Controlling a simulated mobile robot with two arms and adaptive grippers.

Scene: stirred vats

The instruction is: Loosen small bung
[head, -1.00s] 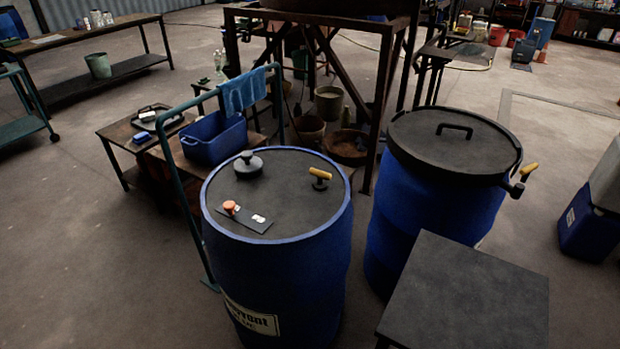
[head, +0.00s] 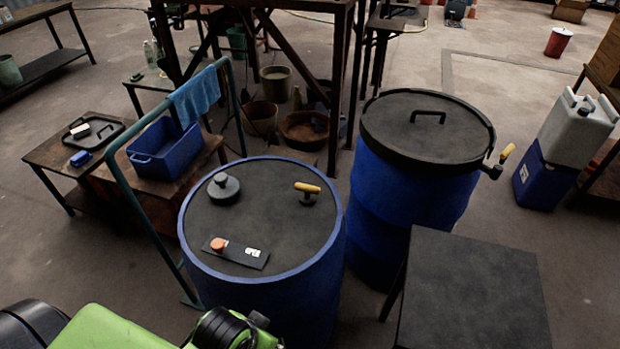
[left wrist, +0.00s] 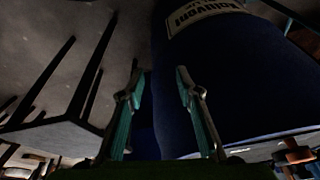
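The blue drum (head: 262,262) stands upright in front of me in the head view. On its dark top sit a round grey bung with a knob (head: 224,188), a yellow-handled fitting (head: 307,192), and a black plate (head: 237,254) with an orange cap (head: 218,244) and a white label. I cannot tell for sure which is the small bung. My left arm enters at the bottom left, its fingers out of frame. In the left wrist view my left gripper (left wrist: 157,88) is open and empty, beside the drum's side (left wrist: 230,85) and its inverted label (left wrist: 200,12). My right gripper is not in view.
A second blue drum (head: 412,215) with a black lid and yellow-handled clamp stands at the right. A dark table (head: 470,295) is at the front right. A green rail (head: 145,215) with a blue cloth (head: 197,97) stands left of the near drum, by a blue bin (head: 165,150).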

